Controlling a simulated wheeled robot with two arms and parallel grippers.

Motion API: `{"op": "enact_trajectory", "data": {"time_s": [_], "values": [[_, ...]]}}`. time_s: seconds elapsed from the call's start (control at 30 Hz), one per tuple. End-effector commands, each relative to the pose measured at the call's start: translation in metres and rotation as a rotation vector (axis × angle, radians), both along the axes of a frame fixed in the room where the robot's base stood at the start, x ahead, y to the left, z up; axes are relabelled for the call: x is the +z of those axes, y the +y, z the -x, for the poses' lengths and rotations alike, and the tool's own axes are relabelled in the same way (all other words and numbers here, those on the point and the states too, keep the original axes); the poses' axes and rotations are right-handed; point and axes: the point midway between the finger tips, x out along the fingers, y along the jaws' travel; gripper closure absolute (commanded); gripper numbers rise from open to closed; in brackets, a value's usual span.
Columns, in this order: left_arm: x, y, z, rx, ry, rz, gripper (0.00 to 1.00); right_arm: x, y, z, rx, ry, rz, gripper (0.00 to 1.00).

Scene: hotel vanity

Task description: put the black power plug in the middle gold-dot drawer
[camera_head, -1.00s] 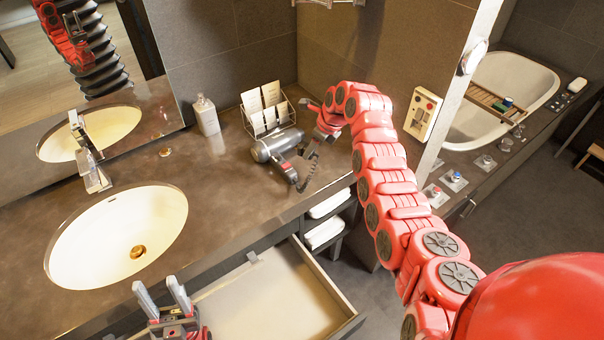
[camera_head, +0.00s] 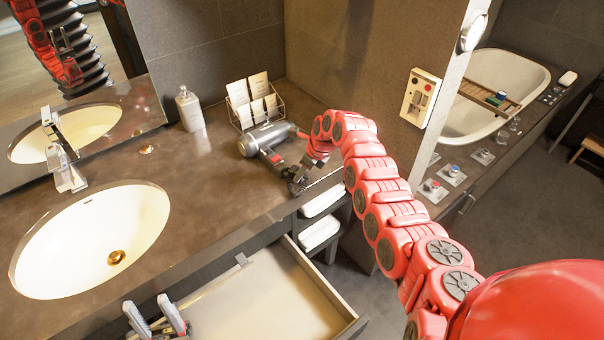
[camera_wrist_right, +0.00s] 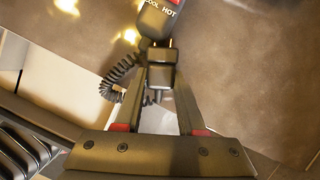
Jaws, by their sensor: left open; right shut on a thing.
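The black power plug (camera_wrist_right: 162,76) is between the fingers of my right gripper (camera_wrist_right: 161,68) in the right wrist view. The gripper is shut on it. A coiled black cord (camera_wrist_right: 112,82) hangs beside it. In the head view my right gripper (camera_head: 298,182) is low over the counter's front edge, by the hair dryer (camera_head: 262,139); the plug is hard to make out there. An open drawer (camera_head: 265,300) with a bare pale bottom is below the counter; no gold dot shows. My left gripper (camera_head: 155,318) is open and empty at the drawer's left, partly cut off by the frame.
The sink (camera_head: 92,235) and faucet (camera_head: 62,165) are at the left. A soap bottle (camera_head: 189,108) and a wire card rack (camera_head: 253,103) stand behind the dryer. Shelves with rolled towels (camera_head: 320,234) are right of the drawer. The middle of the counter is clear.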

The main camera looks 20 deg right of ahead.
Motion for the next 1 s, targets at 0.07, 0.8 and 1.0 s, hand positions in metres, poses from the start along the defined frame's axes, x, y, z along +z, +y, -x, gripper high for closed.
{"op": "enact_trajectory", "data": {"time_s": [0.07,0.8,1.0], "values": [[0.001,0.000,0.000,0.000,0.000,0.000,0.50,-0.002,0.001,0.000,0.000,0.001,0.000,1.00],[-0.004,0.000,0.000,0.000,0.000,0.000,0.50,0.014,-0.003,0.002,0.001,-0.004,0.000,0.31],[-0.012,0.000,0.000,0.000,0.000,0.000,0.50,0.041,-0.012,0.011,-0.001,-0.007,-0.001,0.31]]}}
